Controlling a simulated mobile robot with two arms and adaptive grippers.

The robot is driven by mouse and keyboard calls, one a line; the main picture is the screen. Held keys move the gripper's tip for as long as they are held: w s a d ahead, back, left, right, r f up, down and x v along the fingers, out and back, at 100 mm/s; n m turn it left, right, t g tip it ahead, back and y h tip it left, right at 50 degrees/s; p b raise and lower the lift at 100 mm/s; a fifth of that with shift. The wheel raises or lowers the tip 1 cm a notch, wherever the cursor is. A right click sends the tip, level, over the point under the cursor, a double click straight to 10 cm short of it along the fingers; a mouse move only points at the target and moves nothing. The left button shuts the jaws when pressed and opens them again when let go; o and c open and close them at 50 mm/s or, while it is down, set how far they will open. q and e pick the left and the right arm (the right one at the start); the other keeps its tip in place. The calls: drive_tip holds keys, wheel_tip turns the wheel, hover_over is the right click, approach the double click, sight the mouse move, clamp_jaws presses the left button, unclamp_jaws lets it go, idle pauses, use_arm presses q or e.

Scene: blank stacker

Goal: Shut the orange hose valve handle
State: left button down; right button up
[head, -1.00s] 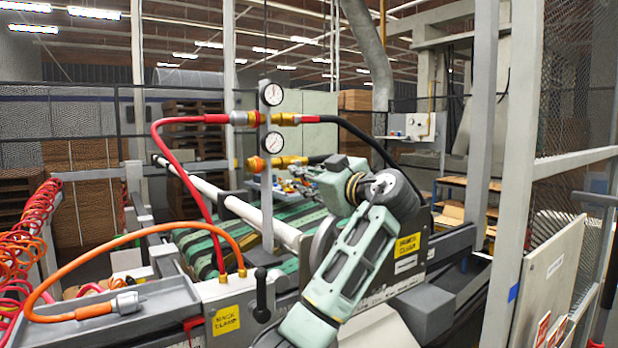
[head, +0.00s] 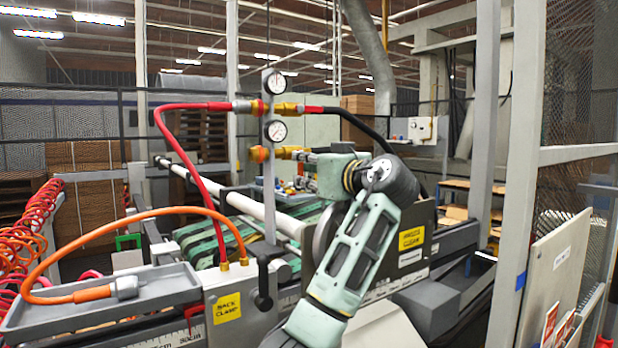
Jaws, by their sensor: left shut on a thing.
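The orange hose (head: 150,212) arcs from the yellow-labelled clamp box to a metal coupling (head: 124,287) lying in a grey tray. On the gauge post, the lower row has an orange fitting (head: 259,154) and a brass valve (head: 288,153). My left arm reaches up from the bottom centre, its wrist right of this row. My left gripper (head: 308,157) is at the brass valve's right side, shut on the valve handle. The wrist and gripper largely hide the handle, so its angle cannot be told. My right gripper is out of view.
Above, a red hose (head: 172,150) joins an upper brass valve (head: 287,108) with a black hose (head: 345,118). Two gauges (head: 276,84) sit on the post. A fence post (head: 518,180) rises at right.

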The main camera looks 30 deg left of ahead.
use_arm(q)
drive_tip(key=shift+m, duration=0.3)
drive_tip(key=c, duration=1.8)
unclamp_jaws()
drive_tip(key=shift+s, duration=0.1)
drive_tip(key=shift+o, duration=0.2)
drive_tip(key=v, duration=1.2)
